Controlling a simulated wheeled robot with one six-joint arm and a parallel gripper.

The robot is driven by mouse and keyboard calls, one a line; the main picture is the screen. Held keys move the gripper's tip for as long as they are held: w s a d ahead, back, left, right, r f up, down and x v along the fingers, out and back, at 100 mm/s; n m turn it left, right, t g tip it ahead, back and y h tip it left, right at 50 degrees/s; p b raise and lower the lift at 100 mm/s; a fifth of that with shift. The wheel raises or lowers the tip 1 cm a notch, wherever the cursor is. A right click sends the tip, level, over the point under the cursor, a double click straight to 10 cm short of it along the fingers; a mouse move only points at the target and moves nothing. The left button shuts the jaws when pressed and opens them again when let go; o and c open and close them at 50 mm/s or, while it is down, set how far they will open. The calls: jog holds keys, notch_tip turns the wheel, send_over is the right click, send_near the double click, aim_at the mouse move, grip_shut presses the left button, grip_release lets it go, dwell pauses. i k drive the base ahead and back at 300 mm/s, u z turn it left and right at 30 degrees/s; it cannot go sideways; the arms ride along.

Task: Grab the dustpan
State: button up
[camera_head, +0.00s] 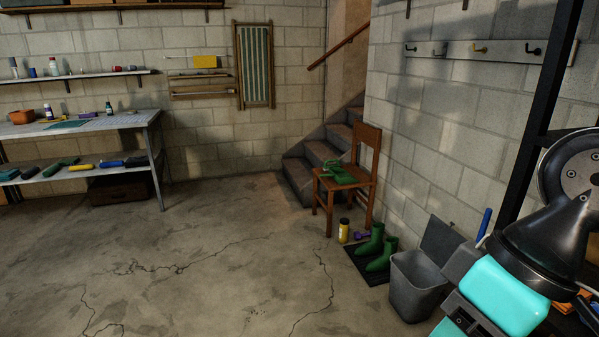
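I cannot clearly make out a dustpan in the head view. A blue handle (484,224) sticks up at the right, partly behind my arm. What it belongs to is hidden, so I cannot tell whether it is the dustpan's. Parts of my arm, black, grey and teal, fill the lower right corner. The fingers of my gripper do not show.
A grey bin (417,286) with a raised grey panel behind it stands left of my arm. Green boots (371,242) on a dark mat, a yellow container (344,231) and a wooden chair (367,160) stand beyond. A workbench (150,119) is left. The middle floor is clear.

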aim_at(339, 175)
jog(key=u, duration=0.2)
jog(key=i, duration=4.05)
jog(key=z, duration=0.25)
jog(key=i, duration=1.1)
jog(key=z, duration=0.15)
